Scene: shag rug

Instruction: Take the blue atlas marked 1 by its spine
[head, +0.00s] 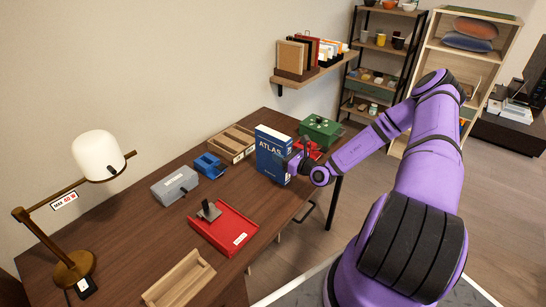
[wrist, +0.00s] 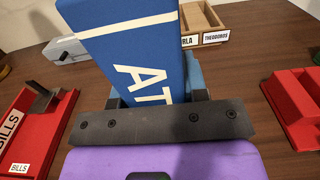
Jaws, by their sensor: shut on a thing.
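The blue atlas (head: 270,150) stands upright on the wooden desk in the head view, with "ATLAS" in white on the side facing the camera. My gripper (head: 293,165) is at its right edge, near the desk's right side. In the wrist view the atlas (wrist: 135,45) fills the upper middle, leaning to the left in the picture, with part of its lettering showing. My gripper (wrist: 158,97) is shut on the atlas there. The fingertips are mostly hidden behind the dark gripper plate, and the marking 1 cannot be made out.
A red tray (head: 240,243) marked for bills lies in front. A blue item (head: 209,165), a grey box (head: 175,186) and a wooden divided box (head: 232,142) stand left of the atlas. A green box (head: 320,132) and a red thing (wrist: 298,105) are close on the right.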

